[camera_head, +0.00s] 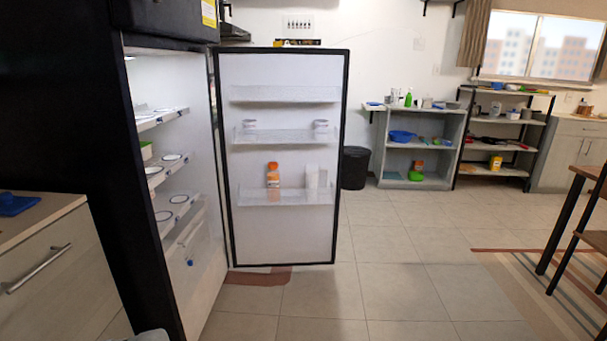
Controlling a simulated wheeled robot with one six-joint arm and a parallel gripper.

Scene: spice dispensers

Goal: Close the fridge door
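The fridge (90,120) is a tall black cabinet at the left of the view, with a lit white inside and several shelves. Its door (278,228) stands wide open, and its white inner face is toward me. The door has a black edge and three clear racks, with an orange bottle (273,178) and a pale container on the lowest one and small jars on the middle one. The door's outer face is hidden. My gripper's fingers do not show. A grey rounded part at the bottom left edge is too cut off to identify.
A drawer cabinet (60,275) stands at the left, beside the fridge. Beyond the door are a black bin (355,168), a grey shelf unit (378,150) and a black rack (510,140). A table or chair (560,235) stands at the right. The tiled floor between is clear.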

